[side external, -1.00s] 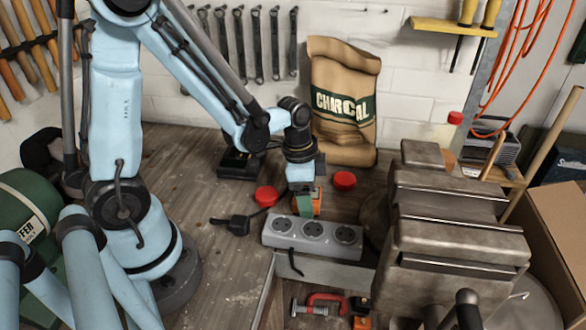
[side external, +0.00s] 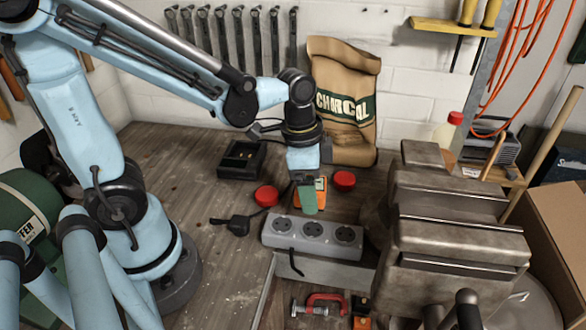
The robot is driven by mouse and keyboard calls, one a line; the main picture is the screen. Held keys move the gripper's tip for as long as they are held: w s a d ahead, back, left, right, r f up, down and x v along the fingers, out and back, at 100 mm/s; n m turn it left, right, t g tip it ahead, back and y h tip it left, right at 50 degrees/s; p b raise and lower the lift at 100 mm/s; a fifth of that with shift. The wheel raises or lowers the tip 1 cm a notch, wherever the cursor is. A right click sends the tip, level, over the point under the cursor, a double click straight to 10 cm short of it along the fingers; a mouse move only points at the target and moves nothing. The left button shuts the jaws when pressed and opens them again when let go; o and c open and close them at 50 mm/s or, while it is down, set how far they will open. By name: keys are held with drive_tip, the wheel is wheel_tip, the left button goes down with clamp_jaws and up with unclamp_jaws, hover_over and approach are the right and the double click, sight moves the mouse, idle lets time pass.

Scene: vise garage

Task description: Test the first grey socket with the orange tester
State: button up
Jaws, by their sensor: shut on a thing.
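The grey power strip (side external: 328,250) lies on the front edge of the bench, with three round dark sockets facing up in a row. Its leftmost socket (side external: 283,222) is uncovered. My gripper (side external: 308,203) points down just behind the strip, near the left and middle sockets. It is shut on the orange tester (side external: 320,187), which shows partly behind a green finger. The tester appears held above the bench, apart from the strip. Its lower end is hidden by the finger and cannot be made out.
Red caps (side external: 266,195) and (side external: 344,181) sit either side of my gripper. A black plug (side external: 232,225) lies left of the strip. A large metal vise (side external: 450,230) stands close on the right. A black charger (side external: 242,158) and a charcoal bag (side external: 345,110) are behind.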

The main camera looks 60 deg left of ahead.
drive_tip(key=s+d+r, duration=0.3)
drive_tip(key=d+r, duration=0.1)
drive_tip(key=d, duration=0.2)
drive_tip(key=shift+s, duration=0.25)
drive_tip(key=shift+a, duration=0.1)
drive_tip(key=m, duration=0.1)
hover_over(284, 225)
drive_tip(key=shift+s+a+r, duration=0.1)
drive_tip(key=shift+s+a, duration=0.1)
idle(0.5)
drive_tip(key=shift+f, duration=2.9)
drive_tip(key=shift+f, duration=0.55)
drive_tip(key=o, duration=1)
drive_tip(key=shift+r, duration=0.1)
